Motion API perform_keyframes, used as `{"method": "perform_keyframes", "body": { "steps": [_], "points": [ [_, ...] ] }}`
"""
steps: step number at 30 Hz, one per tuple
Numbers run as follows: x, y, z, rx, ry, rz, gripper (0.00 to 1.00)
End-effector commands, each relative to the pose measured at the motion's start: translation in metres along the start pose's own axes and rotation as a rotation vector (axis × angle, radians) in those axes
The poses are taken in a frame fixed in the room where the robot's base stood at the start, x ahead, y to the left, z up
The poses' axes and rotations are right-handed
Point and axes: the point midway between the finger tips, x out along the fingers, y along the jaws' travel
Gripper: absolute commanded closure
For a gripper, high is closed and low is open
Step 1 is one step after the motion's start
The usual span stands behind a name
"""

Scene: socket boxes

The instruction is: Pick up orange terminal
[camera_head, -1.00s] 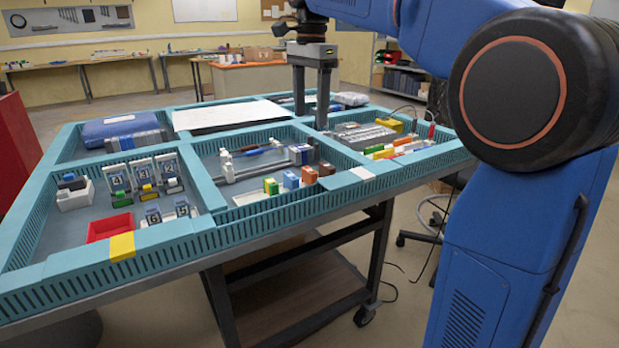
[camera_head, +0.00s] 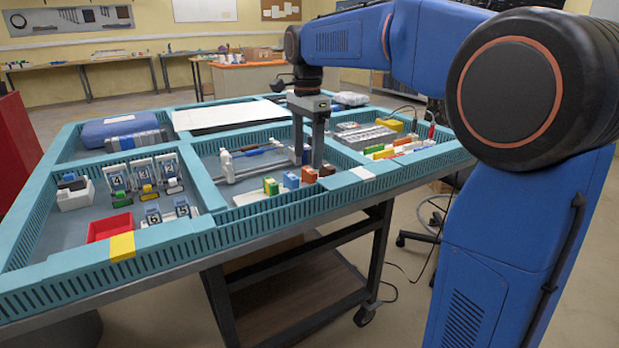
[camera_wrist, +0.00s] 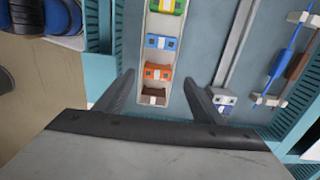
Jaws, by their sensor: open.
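The orange terminal (camera_head: 309,174) stands in the row of terminals at the front of the middle compartment. In the wrist view the orange terminal (camera_wrist: 158,71) is between the blue and the brown ones, on a pale strip. My gripper (camera_head: 308,163) is open and points down over this row. In the wrist view my open gripper (camera_wrist: 159,79) has one fingertip on each side of the strip, about level with the orange terminal. Nothing is held. I cannot tell the exact height of the fingertips above it.
A blue terminal (camera_wrist: 160,42) and a brown terminal (camera_wrist: 152,94) are close on either side. A green-yellow terminal (camera_head: 271,186) stands at the row's left end. A rail (camera_wrist: 233,45) with a white-blue block (camera_wrist: 223,100) lies right of the right finger. Teal slotted walls (camera_head: 275,210) border the compartment.

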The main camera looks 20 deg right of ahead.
Motion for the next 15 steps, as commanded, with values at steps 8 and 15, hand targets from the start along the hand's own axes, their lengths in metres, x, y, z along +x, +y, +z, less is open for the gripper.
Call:
{"method": "perform_keyframes", "body": {
  "steps": [8,15],
  "points": [
    [0.022,0.004,-0.002,0.0,0.0,0.003,0.38],
    [0.051,0.005,-0.003,0.0,0.0,0.002,0.38]
  ]
}}
